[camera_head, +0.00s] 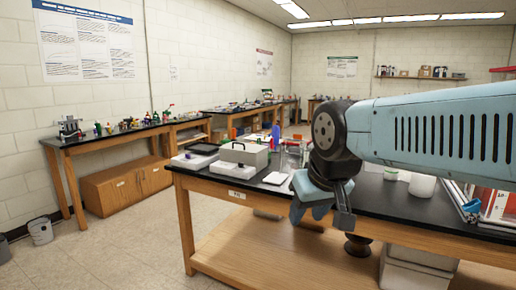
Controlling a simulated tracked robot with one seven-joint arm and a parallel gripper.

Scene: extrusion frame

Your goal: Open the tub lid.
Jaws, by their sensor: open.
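A pale, lidded plastic tub (408,277) stands under the right part of the dark-topped bench, cut off by the bottom edge of the picture. Its lid (425,256) looks closed, and my arm and the bench hide part of the space above it. I cannot tell for certain that this is the task's tub. My gripper (321,214) points down at the bench's front edge, to the left of and higher in the picture than the tub. It is open, and no object shows between its fingers. It appears apart from the tub.
The bench (225,182) holds a grey box with a handle (244,154), trays, glassware and a white container (422,187). A wooden lower shelf (260,253) is mostly clear. A second bench (110,140) lines the left wall. A bucket (40,231) stands on open floor at left.

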